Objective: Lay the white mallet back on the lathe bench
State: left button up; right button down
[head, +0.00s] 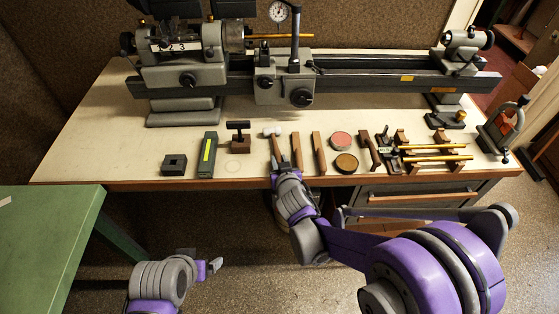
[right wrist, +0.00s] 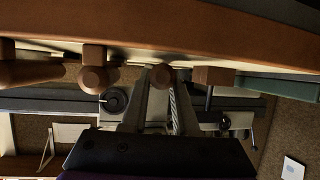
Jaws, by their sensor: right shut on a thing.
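The white mallet (head: 272,131) has a pale head and a wooden handle, and it is at the front of the lathe bench (head: 110,135) among a row of tools. Its head points away from me. My right gripper (head: 283,167) is at the bench's front edge, shut on the mallet's handle. In the right wrist view the round end of the handle (right wrist: 162,76) sits between the two fingers (right wrist: 160,105). I cannot tell whether the mallet touches the bench top. My left gripper (head: 213,264) is low over the floor, away from the bench; its finger opening is unclear.
Wooden tools (head: 297,152) lie close to the mallet's right. A T-shaped tool (head: 238,137) and a green-marked block (head: 208,154) are to its left. Round tins (head: 346,163) lie farther right. The lathe (head: 190,75) stands behind. A green table (head: 45,235) is at left.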

jog(key=shift+f, duration=0.25)
jog(key=c, duration=0.6)
grip_release()
jog(key=v, duration=1.1)
jog(key=s+d+m+g+h+p, duration=0.25)
jog(key=s+d, duration=0.35)
jog(key=d, duration=0.5)
jog(key=s+d+g, duration=0.3)
jog(key=s+g, duration=0.2)
jog(key=s, duration=0.8)
jog(key=shift+s+r+n+y+p, duration=0.2)
jog(key=shift+r+n+y+p, duration=0.1)
jog(key=shift+n+y, duration=0.05)
